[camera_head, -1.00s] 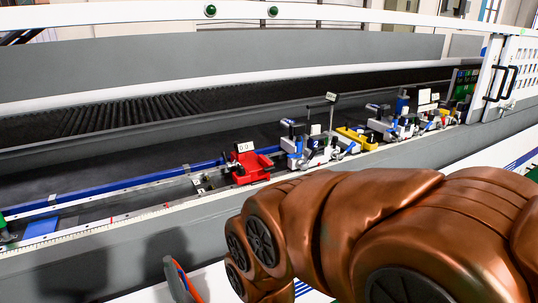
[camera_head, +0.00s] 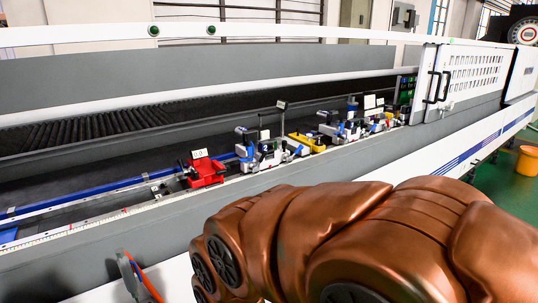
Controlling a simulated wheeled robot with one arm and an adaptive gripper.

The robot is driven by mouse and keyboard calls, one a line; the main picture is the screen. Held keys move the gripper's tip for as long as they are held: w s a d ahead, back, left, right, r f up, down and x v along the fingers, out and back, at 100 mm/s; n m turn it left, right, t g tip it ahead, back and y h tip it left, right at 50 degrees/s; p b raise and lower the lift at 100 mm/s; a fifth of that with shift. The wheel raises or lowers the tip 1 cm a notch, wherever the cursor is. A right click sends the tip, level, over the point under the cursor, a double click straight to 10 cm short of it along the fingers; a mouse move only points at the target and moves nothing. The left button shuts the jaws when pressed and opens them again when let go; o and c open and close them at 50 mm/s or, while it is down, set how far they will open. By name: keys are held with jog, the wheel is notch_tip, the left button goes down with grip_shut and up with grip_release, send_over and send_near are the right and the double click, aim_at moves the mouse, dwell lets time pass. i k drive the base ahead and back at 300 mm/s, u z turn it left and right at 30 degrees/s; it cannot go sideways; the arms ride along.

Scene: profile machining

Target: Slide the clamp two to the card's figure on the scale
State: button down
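Clamp two (camera_head: 254,152), a grey and blue unit, stands on the machine's rail in the middle of the view, just right of a red block (camera_head: 204,172) with a small white label. The number on clamp two is too small to read now. A small card (camera_head: 281,104) on a thin post rises behind it; its figure is not readable. The pale scale (camera_head: 85,223) runs along the front edge of the bed with small red marks. My copper-coloured arm fills the lower right, in front of the machine. My gripper cannot be made out.
A yellow part (camera_head: 305,142) and a second clamp unit (camera_head: 343,128) stand farther right on the rail. A blue bar (camera_head: 100,189) runs along the bed at left. A white door with black handles (camera_head: 437,87) closes the right end. An orange bucket (camera_head: 528,161) stands on the green floor.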

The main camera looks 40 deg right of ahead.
aim_at(273, 158)
jog(key=z, duration=0.65)
jog(key=i, duration=0.25)
jog(key=z, duration=1.15)
jog(key=k, duration=0.65)
jog(key=z, duration=1.15)
jog(key=i, duration=1.65)
jog(key=u, duration=0.8)
jog(key=i, duration=0.4)
jog(key=u, duration=0.6)
